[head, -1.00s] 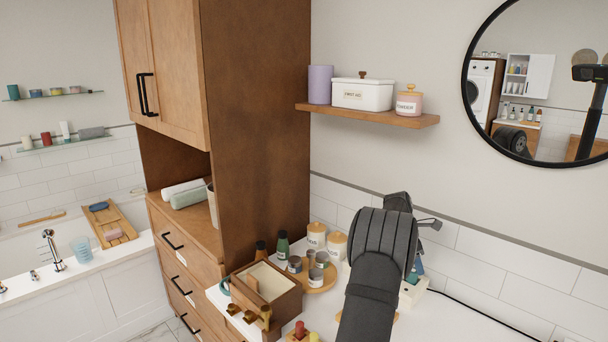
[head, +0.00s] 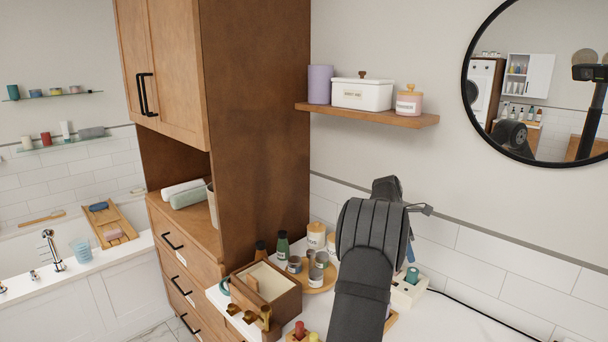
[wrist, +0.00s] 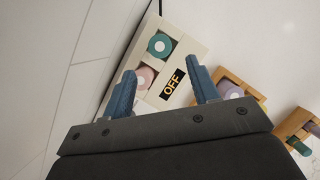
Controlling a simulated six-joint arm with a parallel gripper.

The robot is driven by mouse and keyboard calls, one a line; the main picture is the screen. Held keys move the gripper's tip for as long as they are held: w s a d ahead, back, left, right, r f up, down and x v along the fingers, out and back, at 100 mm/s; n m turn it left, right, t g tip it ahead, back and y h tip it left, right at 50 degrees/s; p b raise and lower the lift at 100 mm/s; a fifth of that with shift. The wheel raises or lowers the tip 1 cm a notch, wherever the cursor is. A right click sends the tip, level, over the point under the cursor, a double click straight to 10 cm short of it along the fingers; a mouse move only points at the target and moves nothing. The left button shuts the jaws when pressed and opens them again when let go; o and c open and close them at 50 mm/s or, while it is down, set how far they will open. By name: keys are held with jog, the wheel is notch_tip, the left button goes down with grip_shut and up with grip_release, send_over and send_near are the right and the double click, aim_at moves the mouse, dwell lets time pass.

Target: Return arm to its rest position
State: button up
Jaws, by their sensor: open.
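My arm rises over the counter (head: 450,318) in the head view, its dark grey links in front of the wall. My gripper is mostly hidden behind my own arm there. In the wrist view my gripper (wrist: 162,92) is open, with two blue fingers apart and nothing between them. Beyond the fingers is a white holder (wrist: 187,55) with an "OFF" label, holding a teal round item (wrist: 160,45) and a pink one (wrist: 144,77). I see no contact between the fingers and the holder.
A wooden box (head: 263,289) and a round tray (head: 322,281) with jars and tins stand left of my arm. A wall shelf (head: 370,115) with containers is above, and a tall wooden cabinet (head: 257,120) stands left. The counter's right part is mostly clear.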

aim_at(414, 270)
jog(key=x, duration=0.8)
jog(key=shift+d+f, duration=0.1)
jog(key=shift+f, duration=0.2)
jog(key=shift+d+f, duration=0.15)
jog(key=shift+d, duration=0.05)
notch_tip(414, 270, up, 4)
jog(key=shift+f, duration=0.2)
jog(key=s+d+r, duration=0.6)
jog(key=s+r, duration=0.1)
jog(key=s, duration=0.3)
jog(key=s+a+f, duration=0.1)
jog(key=a+f, duration=0.1)
jog(key=a, duration=1.1)
jog(key=a+f, duration=0.2)
jog(key=a, duration=1.2)
jog(key=f, duration=0.8)
jog(key=shift+s+d+f, duration=0.15)
jog(key=shift+d+f, duration=0.05)
jog(key=shift+f, duration=0.2)
